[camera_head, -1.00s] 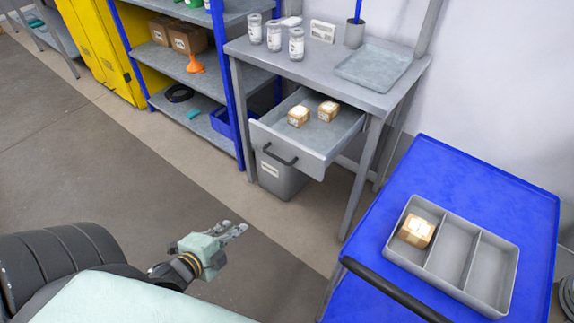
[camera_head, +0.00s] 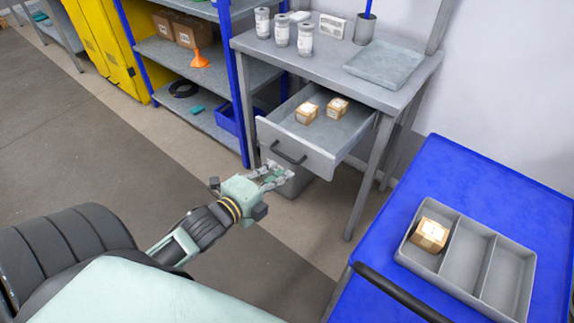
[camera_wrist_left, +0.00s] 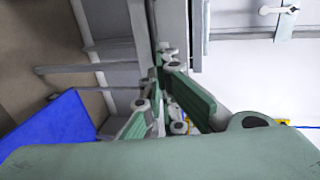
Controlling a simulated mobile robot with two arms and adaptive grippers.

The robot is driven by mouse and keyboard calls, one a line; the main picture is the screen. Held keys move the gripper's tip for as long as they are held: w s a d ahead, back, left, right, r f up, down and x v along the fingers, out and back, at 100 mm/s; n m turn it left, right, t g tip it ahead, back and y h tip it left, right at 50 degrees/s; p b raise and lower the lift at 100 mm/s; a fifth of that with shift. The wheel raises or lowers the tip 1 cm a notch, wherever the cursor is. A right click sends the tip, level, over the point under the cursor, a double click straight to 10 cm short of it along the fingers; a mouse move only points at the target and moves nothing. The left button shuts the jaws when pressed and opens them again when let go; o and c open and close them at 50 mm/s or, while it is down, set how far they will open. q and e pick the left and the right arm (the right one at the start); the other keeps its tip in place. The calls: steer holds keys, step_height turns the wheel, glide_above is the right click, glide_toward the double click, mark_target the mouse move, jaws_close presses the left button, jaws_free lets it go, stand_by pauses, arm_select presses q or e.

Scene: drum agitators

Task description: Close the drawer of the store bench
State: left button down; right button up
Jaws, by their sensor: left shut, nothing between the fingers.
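The grey store bench (camera_head: 300,58) stands against the wall in the head view. Its drawer (camera_head: 297,150) is pulled out toward me, with a dark bar handle on its front. Two small cardboard boxes, one at the left (camera_head: 307,112) and one at the right (camera_head: 338,107), lie in the drawer. My left gripper (camera_head: 277,172) is shut and empty, its fingertips just below the handle in the picture. I cannot tell whether they touch the drawer front. In the left wrist view the fingers (camera_wrist_left: 160,95) point at grey surfaces. My right gripper is not in view.
A blue cart (camera_head: 450,180) with a grey divided tray (camera_head: 470,255) holding one small box (camera_head: 430,234) stands at the right. Jars (camera_head: 283,33) and a flat tray (camera_head: 384,66) are on the bench top. A grey bin (camera_head: 295,184) stands under the drawer. Floor at left is clear.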

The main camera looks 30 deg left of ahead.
mark_target(294, 161)
arm_select(q)
steer(key=x, duration=0.3)
steer(key=shift+w, duration=0.3)
steer(key=shift+w+d+f, duration=0.1)
steer(key=shift+w+f, duration=0.05)
steer(key=shift+w, duration=0.2)
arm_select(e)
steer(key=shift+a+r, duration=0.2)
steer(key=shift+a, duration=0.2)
arm_select(q)
steer(key=shift+w, duration=0.1)
